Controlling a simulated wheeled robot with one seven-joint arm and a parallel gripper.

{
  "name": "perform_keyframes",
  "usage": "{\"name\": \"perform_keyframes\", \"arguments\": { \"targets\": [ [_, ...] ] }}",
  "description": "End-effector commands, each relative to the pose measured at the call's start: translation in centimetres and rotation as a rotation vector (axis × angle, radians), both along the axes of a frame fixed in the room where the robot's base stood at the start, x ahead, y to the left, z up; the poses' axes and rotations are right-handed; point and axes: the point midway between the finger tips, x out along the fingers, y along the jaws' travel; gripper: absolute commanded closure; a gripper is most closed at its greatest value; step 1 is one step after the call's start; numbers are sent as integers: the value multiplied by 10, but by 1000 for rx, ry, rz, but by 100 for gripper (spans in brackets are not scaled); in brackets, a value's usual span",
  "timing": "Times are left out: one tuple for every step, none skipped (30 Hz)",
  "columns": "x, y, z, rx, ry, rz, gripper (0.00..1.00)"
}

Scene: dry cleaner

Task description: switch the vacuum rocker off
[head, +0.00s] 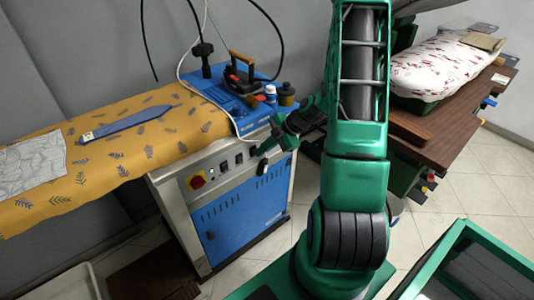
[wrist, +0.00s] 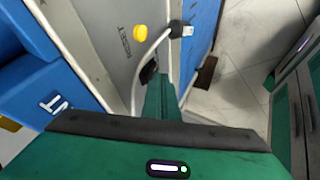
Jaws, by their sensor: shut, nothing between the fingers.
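The steel control panel (head: 216,170) is on the end of the blue ironing unit. Small dark rocker switches (head: 224,166) show on it, right of a red-and-yellow knob (head: 196,182). I cannot read which is the vacuum rocker, nor its position. My gripper (head: 266,153) is by the panel's right end, fingers shut and empty. In the wrist view the closed green fingers (wrist: 160,97) point at the panel (wrist: 113,50). A dark switch-like part (wrist: 149,72) shows just beyond the tip, partly hidden by the fingers; contact cannot be told.
A white cable (wrist: 139,80) with a black plug (wrist: 180,28) crosses the panel near the fingers. A yellow button (wrist: 140,33) is beside it. An iron (head: 240,72) and bottles (head: 286,94) stand above. A brown table (head: 433,126) is at right.

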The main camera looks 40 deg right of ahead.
Motion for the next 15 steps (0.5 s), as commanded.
{"name": "perform_keyframes", "arguments": {
  "targets": [
    [2,0,0,0,0,1,100],
    [3,0,0,0,0,1,100],
    [4,0,1,0,0,1,100],
    [4,0,1,0,0,0,100],
    [4,0,1,0,0,0,100],
    [4,0,1,0,0,0,100],
    [4,0,1,0,0,0,100],
    [4,0,1,0,0,0,100],
    [4,0,1,0,0,0,100],
    [4,0,1,0,0,0,100],
    [4,0,1,0,0,0,100],
    [4,0,1,0,1,0,100],
    [5,0,1,0,3,1,100],
    [5,0,1,0,8,2,100],
    [7,1,2,0,20,4,100]
  ]
}}
